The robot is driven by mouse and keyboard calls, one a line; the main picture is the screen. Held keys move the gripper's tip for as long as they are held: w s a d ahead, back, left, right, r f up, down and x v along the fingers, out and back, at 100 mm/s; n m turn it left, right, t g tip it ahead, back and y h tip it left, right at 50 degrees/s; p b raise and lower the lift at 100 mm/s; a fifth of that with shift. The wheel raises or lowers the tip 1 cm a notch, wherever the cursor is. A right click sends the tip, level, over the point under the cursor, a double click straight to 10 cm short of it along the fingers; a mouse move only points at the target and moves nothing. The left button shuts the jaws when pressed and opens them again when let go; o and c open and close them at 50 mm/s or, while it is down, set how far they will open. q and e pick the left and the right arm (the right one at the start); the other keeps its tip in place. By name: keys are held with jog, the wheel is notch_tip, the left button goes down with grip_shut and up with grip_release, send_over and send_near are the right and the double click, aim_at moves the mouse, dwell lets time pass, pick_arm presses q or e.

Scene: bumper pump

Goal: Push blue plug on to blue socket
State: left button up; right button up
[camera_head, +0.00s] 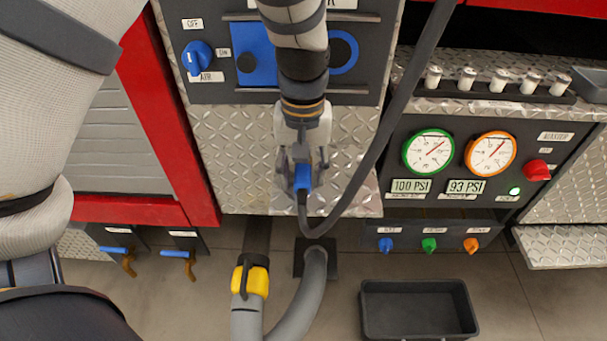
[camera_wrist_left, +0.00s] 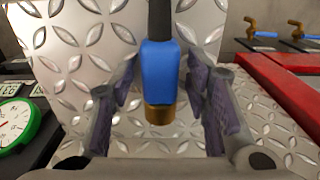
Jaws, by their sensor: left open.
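The blue plug (camera_head: 303,177) has a dark hose at its lower end in the head view. In the left wrist view the blue plug (camera_wrist_left: 160,72) shows with a brass tip. My left gripper (camera_head: 303,170) is open, with its fingers on either side of the plug. In the left wrist view gaps show between the plug and the left gripper's fingers (camera_wrist_left: 160,105). A blue ring around a dark opening (camera_head: 343,52) is on the upper panel. A small blue fitting (camera_head: 385,245) is on the lower panel. I cannot tell which is the blue socket. My right gripper is not in view.
The hose (camera_head: 400,90) runs from the top edge, looping below the plug. Gauges (camera_head: 428,152) stand at right. A blue plate (camera_head: 255,52) and blue knob (camera_head: 197,58) are on the upper panel. A grey hose (camera_head: 308,285) and black tray (camera_head: 418,308) are below.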

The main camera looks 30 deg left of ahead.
aim_at(303, 171)
pick_arm(q)
jog(key=c, duration=1)
jog(key=shift+r+p, duration=0.65)
jog(key=shift+r, duration=1.1)
jog(key=shift+r+p, duration=0.3)
jog(key=shift+r, duration=1.05)
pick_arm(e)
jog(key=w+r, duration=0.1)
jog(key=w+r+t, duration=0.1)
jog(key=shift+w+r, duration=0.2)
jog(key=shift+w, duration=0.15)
